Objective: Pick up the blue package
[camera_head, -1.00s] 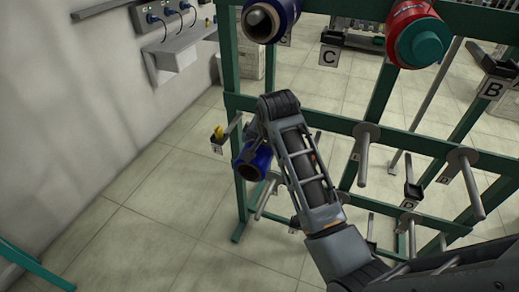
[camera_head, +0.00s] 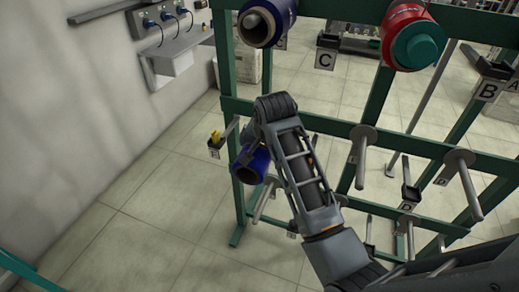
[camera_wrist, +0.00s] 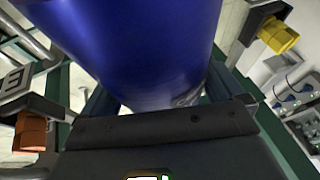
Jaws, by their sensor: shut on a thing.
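The blue package (camera_head: 252,165) is a blue cylinder with a dark hollow end, on the left side of the green rack in the head view. My gripper (camera_head: 250,150) is at it, partly hidden behind my own forearm. In the wrist view the blue package (camera_wrist: 140,45) fills the upper middle, close against my gripper (camera_wrist: 160,125). My gripper is shut on it. The fingertips are hidden, and I cannot tell whether the package still rests on a peg.
The green rack (camera_head: 236,185) has several bare pegs (camera_head: 362,160) to the right. A blue roll (camera_head: 264,22) and a red roll (camera_head: 410,38) hang above. A yellow piece (camera_head: 215,136) sits on a small bracket at left. Floor at left is clear.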

